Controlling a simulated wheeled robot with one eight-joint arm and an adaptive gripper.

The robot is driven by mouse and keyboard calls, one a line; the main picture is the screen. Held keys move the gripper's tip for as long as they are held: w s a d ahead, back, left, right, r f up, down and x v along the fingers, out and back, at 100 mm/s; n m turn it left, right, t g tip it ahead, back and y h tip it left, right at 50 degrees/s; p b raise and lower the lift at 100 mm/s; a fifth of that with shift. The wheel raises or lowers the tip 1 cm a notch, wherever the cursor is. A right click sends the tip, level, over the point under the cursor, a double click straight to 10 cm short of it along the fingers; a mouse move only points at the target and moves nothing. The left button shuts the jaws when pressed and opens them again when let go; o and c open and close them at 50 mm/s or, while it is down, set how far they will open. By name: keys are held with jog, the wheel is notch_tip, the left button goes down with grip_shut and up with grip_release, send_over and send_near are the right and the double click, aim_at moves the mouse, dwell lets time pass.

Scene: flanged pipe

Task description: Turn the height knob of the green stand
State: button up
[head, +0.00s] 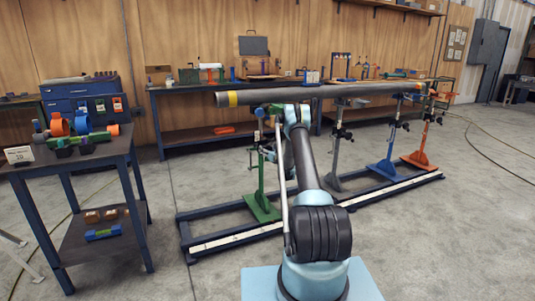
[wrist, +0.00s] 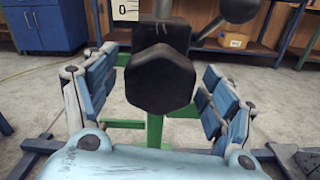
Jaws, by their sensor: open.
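The green stand (head: 262,205) stands on the dark floor rail, left of the grey, blue and orange stands. In the wrist view, a dark hexagonal knob (wrist: 160,80) faces the camera in front of the green post (wrist: 155,130). My gripper (wrist: 160,70) is open, with one set of blue finger pads on each side of the knob. A gap shows between the knob and the pads on both sides. In the head view, my arm hides much of the gripper and the knob.
A long grey pipe (head: 330,92) with a yellow band runs above the stands. The floor rail (head: 225,237) extends right. A side table (head: 70,155) with colored parts stands at left, and a long workbench (head: 185,88) is behind. A dark round-ended lever (wrist: 238,10) is above right.

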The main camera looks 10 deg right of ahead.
jog(key=shift+w, duration=0.2)
jog(key=shift+c, duration=0.2)
jog(key=c, duration=1)
jog(key=shift+c, duration=0.2)
jog(key=m, duration=0.5)
jog(key=shift+d+m, duration=0.1)
jog(key=shift+m, duration=0.2)
jog(key=m, duration=0.5)
jog(key=shift+d+m, duration=0.1)
jog(key=shift+m, duration=0.2)
jog(key=m, duration=0.5)
jog(key=shift+f, duration=0.1)
jog(key=m, duration=0.5)
